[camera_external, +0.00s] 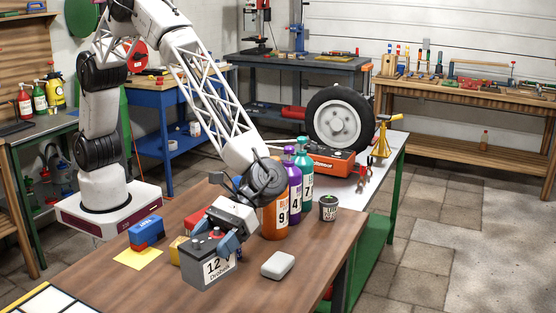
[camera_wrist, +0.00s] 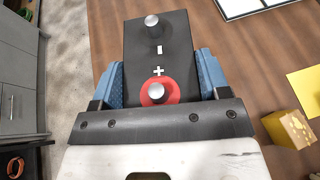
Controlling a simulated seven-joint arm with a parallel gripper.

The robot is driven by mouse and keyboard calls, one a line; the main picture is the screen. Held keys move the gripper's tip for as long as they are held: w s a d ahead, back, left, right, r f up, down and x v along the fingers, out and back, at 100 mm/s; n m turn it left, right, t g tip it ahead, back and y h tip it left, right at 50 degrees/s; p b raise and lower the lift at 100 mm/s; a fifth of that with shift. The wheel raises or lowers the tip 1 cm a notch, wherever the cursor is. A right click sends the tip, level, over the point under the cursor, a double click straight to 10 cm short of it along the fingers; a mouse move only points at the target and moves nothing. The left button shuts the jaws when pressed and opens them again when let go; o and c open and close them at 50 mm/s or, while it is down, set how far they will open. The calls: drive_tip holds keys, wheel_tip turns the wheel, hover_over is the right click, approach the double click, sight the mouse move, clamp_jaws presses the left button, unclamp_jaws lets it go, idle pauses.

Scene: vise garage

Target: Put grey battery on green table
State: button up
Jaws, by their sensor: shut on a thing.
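The grey battery (camera_external: 207,270) is a dark grey box with a white label reading 12. My gripper (camera_external: 222,238) is shut on it from above, with blue fingers on its two sides. In the wrist view the battery (camera_wrist: 157,50) shows a plus post with a red ring and a minus post; its lower part is hidden. It is upright over the brown table (camera_external: 120,290); I cannot tell whether it touches the top. A table with green legs and a pale top (camera_external: 384,160) stands behind at the right, carrying a wheel (camera_external: 340,118).
Orange, purple and teal bottles (camera_external: 275,215), a dark can (camera_external: 328,207) and a white block (camera_external: 277,265) stand right of the battery. A blue-red block (camera_external: 146,232), yellow paper (camera_external: 138,258) and yellow block (camera_wrist: 290,128) are on its other side. A red box (camera_external: 330,162) and yellow stand (camera_external: 383,137) occupy the green-legged table.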

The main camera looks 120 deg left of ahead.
drive_tip(key=shift+w+r, duration=0.1)
drive_tip(key=shift+r, duration=0.1)
drive_tip(key=shift+w+a+r+n+t, duration=0.5)
drive_tip(key=shift+w+r+t, duration=0.1)
drive_tip(key=shift+w, duration=0.05)
drive_tip(key=w+a+r+n+t+y, duration=0.1)
drive_tip(key=w+a+r+n+t, duration=0.3)
drive_tip(key=a+t, duration=0.15)
drive_tip(key=w+a+r+n+t+y, duration=0.1)
drive_tip(key=w+a+r+n+t, duration=0.35)
drive_tip(key=a, duration=0.25)
drive_tip(key=s+a+n+t+y, duration=0.2)
drive_tip(key=a+n+y, duration=0.3)
drive_tip(key=a, duration=0.7)
drive_tip(key=s+a+n+t+y, duration=0.3)
drive_tip(key=a+n+y, duration=0.2)
drive_tip(key=a, duration=0.6)
drive_tip(key=shift+a+r+n+y, duration=0.35)
drive_tip(key=shift+a+y, duration=0.05)
drive_tip(key=shift+y, duration=0.2)
drive_tip(key=shift+r, duration=0.15)
idle(0.4)
